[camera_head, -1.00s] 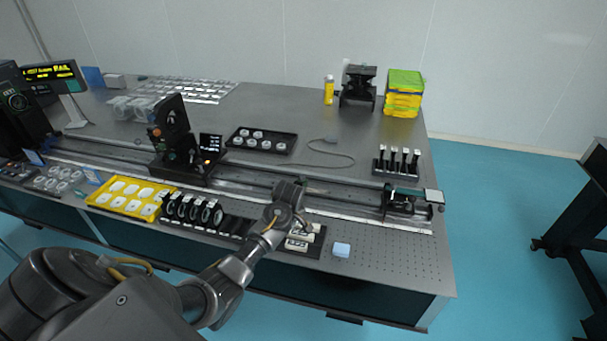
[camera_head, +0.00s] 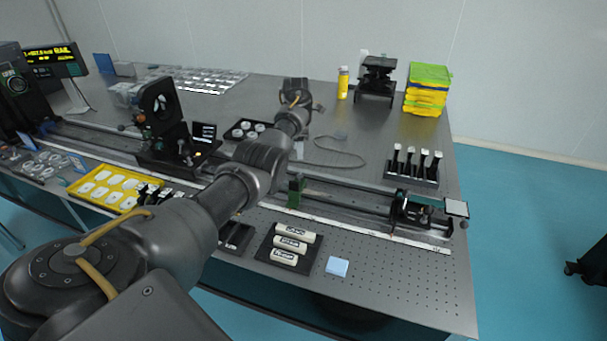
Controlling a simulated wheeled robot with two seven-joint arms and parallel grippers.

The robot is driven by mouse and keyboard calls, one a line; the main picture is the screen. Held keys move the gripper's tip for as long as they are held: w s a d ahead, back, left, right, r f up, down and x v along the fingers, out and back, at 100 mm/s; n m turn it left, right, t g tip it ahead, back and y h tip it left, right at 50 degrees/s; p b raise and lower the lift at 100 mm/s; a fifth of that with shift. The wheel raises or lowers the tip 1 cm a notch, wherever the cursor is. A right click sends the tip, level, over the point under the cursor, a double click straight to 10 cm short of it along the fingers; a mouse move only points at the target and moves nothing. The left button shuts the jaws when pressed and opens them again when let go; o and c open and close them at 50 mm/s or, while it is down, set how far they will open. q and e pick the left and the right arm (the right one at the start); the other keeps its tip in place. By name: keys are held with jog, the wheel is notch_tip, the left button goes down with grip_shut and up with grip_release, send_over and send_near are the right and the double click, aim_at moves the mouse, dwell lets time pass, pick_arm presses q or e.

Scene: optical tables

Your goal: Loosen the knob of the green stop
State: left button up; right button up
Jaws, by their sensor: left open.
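My left arm reaches in from the lower left across the rail. My left gripper (camera_head: 303,105) is at the far end of that arm, above the table behind the rail. It is beyond the green stop and apart from it, open, with its fingertips mostly hidden. My right gripper is not in view.
The rail (camera_head: 345,201) runs along the table, with a carriage (camera_head: 415,208) at its right end. A black holder with white-topped posts (camera_head: 412,168) stands behind it. A tray of white cylinders (camera_head: 288,243) and a blue block (camera_head: 337,266) lie in front. The table's right front is clear.

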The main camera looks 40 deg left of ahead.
aim_at(300, 175)
pick_arm(q)
jog(key=f, duration=0.1)
jog(key=d+f, duration=0.1)
jog(key=f, duration=0.1)
jog(key=shift+s, duration=0.15)
jog(key=f, duration=0.2)
jog(key=w+f, duration=0.1)
jog(key=shift+f, duration=0.4)
jog(key=shift+s+a+f+b, duration=0.15)
jog(key=shift+f+b, duration=0.05)
jog(key=shift+f, duration=0.4)
jog(key=shift+s+a+f+b, duration=0.1)
jog(key=shift+s+f+b, duration=0.05)
jog(key=shift+f, duration=0.45)
jog(key=shift+s+f, duration=0.1)
jog(key=shift+f, duration=0.2)
jog(key=shift+d+f, duration=0.15)
jog(key=shift+f, duration=0.2)
jog(key=shift+c, duration=1.4)
jog(key=c, duration=0.7)
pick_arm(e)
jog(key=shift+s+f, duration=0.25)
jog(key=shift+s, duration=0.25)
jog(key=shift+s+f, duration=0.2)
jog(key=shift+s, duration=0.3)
